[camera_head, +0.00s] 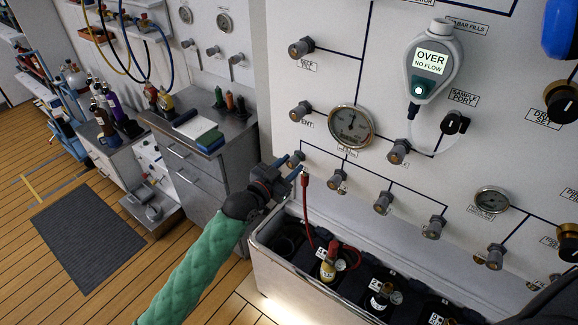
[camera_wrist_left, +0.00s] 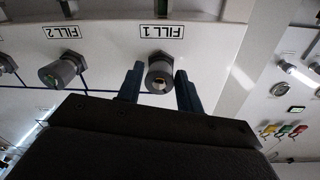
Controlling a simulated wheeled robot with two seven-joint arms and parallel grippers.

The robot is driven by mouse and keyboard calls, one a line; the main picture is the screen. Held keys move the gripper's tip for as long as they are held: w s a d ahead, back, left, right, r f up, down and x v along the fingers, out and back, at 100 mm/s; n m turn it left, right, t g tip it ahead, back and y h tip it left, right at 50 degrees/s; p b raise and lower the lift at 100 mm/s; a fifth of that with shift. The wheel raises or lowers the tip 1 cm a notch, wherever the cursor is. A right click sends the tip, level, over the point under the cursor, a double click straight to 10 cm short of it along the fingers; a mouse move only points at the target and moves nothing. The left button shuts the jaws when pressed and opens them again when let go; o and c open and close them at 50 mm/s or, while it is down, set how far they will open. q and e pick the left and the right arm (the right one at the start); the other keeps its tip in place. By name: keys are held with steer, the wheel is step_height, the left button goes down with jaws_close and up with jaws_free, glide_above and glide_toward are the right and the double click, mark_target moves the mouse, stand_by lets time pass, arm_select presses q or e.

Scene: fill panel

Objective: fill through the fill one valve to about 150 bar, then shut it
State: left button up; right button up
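My left gripper (camera_head: 291,168) is at the left end of the lower valve row, at the fill one valve (camera_head: 296,159). In the left wrist view the FILL 1 valve knob (camera_wrist_left: 159,79) sits between the two open fingers (camera_wrist_left: 160,90), with a gap visible on each side. The valve's round end faces the camera. A round pressure gauge (camera_head: 351,127) is above and to the right of it; its reading is too small to tell. My right gripper is not visible.
A grey trough (camera_head: 265,262) with several cylinders stands under the panel. More knobs follow to the right, including the FILL 2 knob (camera_wrist_left: 58,73). An analyser (camera_head: 432,62) reads "OVER NO FLOW". A workbench (camera_head: 215,135) stands to the left; the floor before it is open.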

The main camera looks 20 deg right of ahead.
arm_select(q)
steer(key=c, duration=0.5)
steer(key=shift+n, duration=0.6)
steer(key=shift+c, duration=0.2)
steer(key=shift+n+b, duration=0.3)
steer(key=shift+n, duration=0.8)
steer(key=o, duration=1)
steer(key=shift+s+a+f+b, duration=0.15)
steer(key=shift+s+a+b, duration=0.1)
steer(key=shift+a+b, duration=0.05)
steer(key=shift+b+v, duration=1.35)
steer(key=shift+v, duration=2.2)
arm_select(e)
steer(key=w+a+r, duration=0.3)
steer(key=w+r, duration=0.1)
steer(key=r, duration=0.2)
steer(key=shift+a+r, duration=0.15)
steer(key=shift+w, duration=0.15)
